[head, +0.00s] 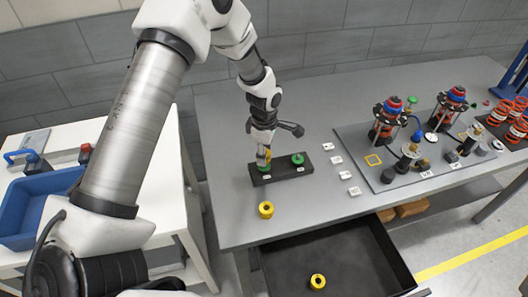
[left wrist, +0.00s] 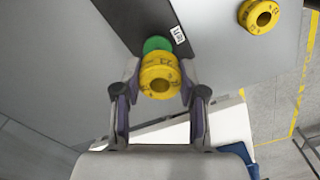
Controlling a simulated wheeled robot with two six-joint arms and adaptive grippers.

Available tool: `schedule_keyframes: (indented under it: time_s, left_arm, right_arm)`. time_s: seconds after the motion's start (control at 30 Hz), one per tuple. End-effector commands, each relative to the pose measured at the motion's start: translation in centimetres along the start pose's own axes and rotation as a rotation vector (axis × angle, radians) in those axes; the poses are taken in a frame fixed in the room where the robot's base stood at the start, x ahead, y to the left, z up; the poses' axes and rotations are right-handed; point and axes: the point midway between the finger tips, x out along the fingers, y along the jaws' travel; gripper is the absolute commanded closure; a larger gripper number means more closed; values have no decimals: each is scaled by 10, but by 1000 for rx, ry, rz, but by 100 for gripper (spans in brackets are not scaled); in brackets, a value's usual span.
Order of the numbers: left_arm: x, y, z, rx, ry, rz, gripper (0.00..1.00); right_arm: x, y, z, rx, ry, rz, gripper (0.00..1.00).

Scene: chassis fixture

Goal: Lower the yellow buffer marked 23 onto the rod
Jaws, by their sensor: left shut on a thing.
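My left gripper (head: 264,152) is above the near left end of a black block (head: 283,176) on the grey table. In the left wrist view its fingers (left wrist: 160,92) are shut on a yellow ring-shaped buffer (left wrist: 160,65), one on each side. The buffer has dark marks that I cannot read surely as 23. A green disc (left wrist: 157,44) shows just past the buffer, partly hidden by it. In the head view green (head: 265,169) shows under the gripper. The rod is hidden, so I cannot tell whether the buffer is around it. My right gripper is not in view.
A second green disc (head: 298,158) is on the block's right end. A loose yellow buffer (head: 266,210) lies on the table in front; another (head: 318,282) lies in the open drawer (head: 375,250). White label tags (head: 337,160) and a fixture plate (head: 372,180) stand right.

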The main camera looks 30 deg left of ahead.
Motion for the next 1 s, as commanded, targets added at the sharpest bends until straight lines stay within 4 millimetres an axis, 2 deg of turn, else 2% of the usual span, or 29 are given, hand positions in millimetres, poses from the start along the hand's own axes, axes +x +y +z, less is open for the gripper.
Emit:
schedule_keyframes:
  time_s: [0.17,0.5,1.0]
  left_arm:
    - [3,1,0,0,0,0,91]
    - [22,1,0,0,1,-1,91]
    - [20,3,1,1,0,0,91]
  right_arm:
    - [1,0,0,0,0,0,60]
    - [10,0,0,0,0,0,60]
    - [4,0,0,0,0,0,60]
